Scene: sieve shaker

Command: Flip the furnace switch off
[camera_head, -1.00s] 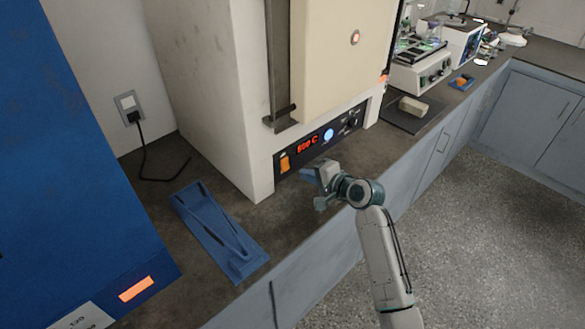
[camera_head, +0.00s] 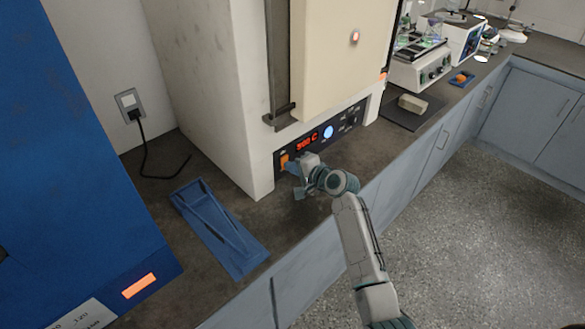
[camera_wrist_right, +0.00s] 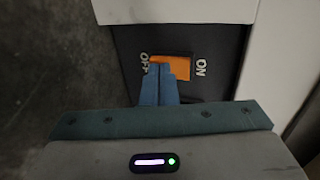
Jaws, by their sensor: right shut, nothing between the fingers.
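The furnace (camera_head: 215,85) is a large cream box on the counter with a dark control panel, a red display (camera_head: 306,142) and a round blue button (camera_head: 328,132). Its orange switch (camera_head: 284,161) is at the panel's left end. In the right wrist view the orange switch (camera_wrist_right: 172,67) sits between the labels OFF, on the left, and ON, on the right. My right gripper (camera_head: 291,168) is shut and empty. Its blue fingertips (camera_wrist_right: 160,72) overlap the lower OFF side of the switch; whether they touch it I cannot tell. My left gripper is not in view.
A blue tray (camera_head: 252,262) lies on the counter left of my right arm. A blue cabinet (camera_head: 70,130) stands at the left. A dark mat (camera_head: 398,120) with a pale block (camera_head: 413,105) lies to the right. A wall outlet (camera_head: 129,104) has a black cord.

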